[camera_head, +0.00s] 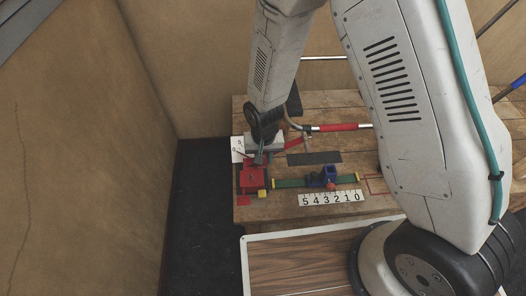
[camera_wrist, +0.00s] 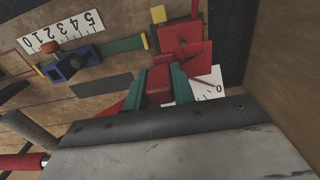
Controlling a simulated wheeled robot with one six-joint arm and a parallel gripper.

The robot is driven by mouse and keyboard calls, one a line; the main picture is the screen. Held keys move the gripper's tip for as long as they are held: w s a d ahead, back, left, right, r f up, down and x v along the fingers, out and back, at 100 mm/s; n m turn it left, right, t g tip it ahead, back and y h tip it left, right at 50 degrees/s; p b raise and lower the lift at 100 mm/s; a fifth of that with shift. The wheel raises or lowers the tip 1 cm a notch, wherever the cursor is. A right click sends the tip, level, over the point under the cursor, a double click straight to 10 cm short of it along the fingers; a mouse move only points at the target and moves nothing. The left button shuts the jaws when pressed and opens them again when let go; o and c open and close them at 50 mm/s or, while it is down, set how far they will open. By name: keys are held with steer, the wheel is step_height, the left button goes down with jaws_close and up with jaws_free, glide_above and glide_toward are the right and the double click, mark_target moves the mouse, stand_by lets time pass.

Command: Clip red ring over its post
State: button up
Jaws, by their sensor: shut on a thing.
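A red block-like fixture (camera_head: 254,178) sits at the left end of the wooden bench. My gripper (camera_head: 259,157) is low over the back of this fixture. In the wrist view its two green fingers (camera_wrist: 160,84) are shut on a red piece (camera_wrist: 158,80) between them. More red shows left of the fingers (camera_wrist: 128,104). The fingers hide much of the held piece, so I cannot make out a ring shape or tell whether it is around a post.
A green rail (camera_head: 290,183) with a blue slider (camera_head: 322,177) runs right from the fixture. A numbered white strip (camera_head: 331,197) lies in front. A white card (camera_head: 237,149) is at the left edge. A red-handled bar (camera_head: 337,127) lies behind. A wall (camera_wrist: 284,60) stands close beside the bench.

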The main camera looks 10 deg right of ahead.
mark_target(264, 167)
steer(key=shift+f, duration=0.1)
steer(key=shift+f, duration=2.8)
steer(key=shift+f, duration=2.25)
steer(key=o, duration=1.1)
step_height(264, 167, up, 8)
steer(key=shift+f, duration=0.1)
